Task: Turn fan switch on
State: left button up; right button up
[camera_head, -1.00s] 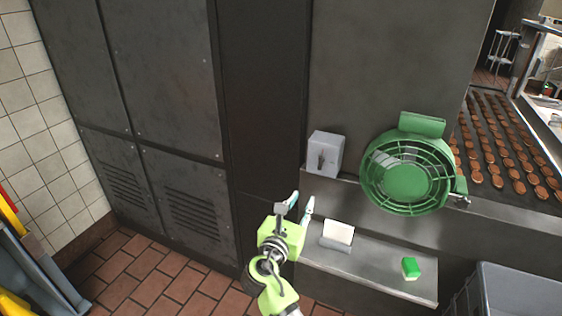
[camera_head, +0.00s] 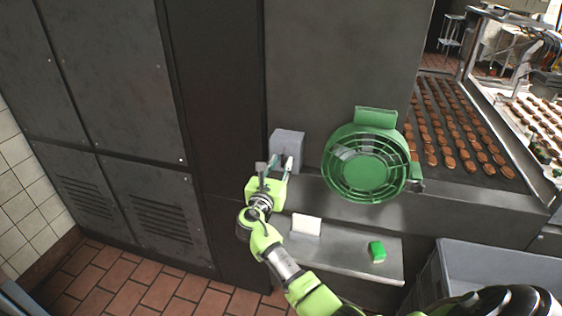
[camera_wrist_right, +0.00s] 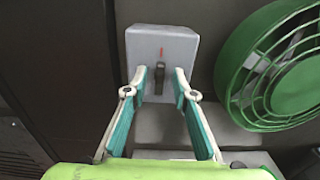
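The fan switch is a grey box (camera_head: 287,144) on the dark wall, left of the green fan (camera_head: 366,163). In the right wrist view the switch box (camera_wrist_right: 160,48) shows a dark lever (camera_wrist_right: 159,80) low on its front and a short red mark above it. My right gripper (camera_head: 277,163) is open in front of the box. In the right wrist view its two fingertips (camera_wrist_right: 160,85) stand on either side of the lever, apart from each other; I cannot tell whether they touch it. My left gripper is not in view.
A metal shelf (camera_head: 340,254) below holds a white block (camera_head: 306,226) and a green sponge-like block (camera_head: 377,251). A grey bin (camera_head: 490,275) stands at lower right. A conveyor with rows of brown cookies (camera_head: 455,125) runs at upper right. The fan is close beside the switch.

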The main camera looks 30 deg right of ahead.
jog(key=shift+w+d, duration=0.15)
jog(key=shift+w, duration=0.05)
grip_shut()
